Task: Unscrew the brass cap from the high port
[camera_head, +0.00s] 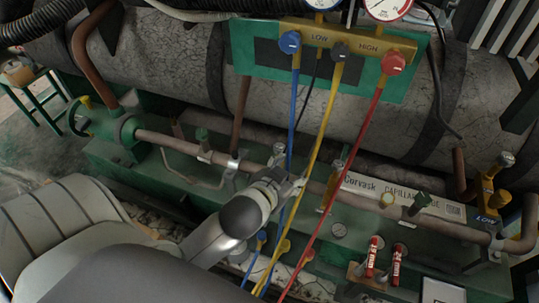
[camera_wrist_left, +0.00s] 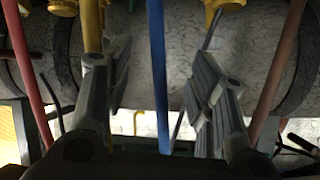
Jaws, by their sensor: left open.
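My left gripper (camera_head: 293,186) reaches in from the lower left in the head view, over the brown pipe (camera_head: 255,172) and close to the blue and yellow hoses. In the left wrist view its two fingers (camera_wrist_left: 163,82) stand apart with nothing clamped between them. The blue hose (camera_wrist_left: 157,60) crosses the gap in the picture; its depth is unclear. My right gripper is not in view.
The manifold (camera_head: 349,37), marked LOW and HIGH, hangs above with blue (camera_head: 294,110), yellow (camera_head: 323,140) and red (camera_head: 347,165) hoses trailing down across the workspace. Two red cylinders (camera_head: 372,257) (camera_head: 396,265) stand at lower right. A large grey tank (camera_head: 180,60) lies behind.

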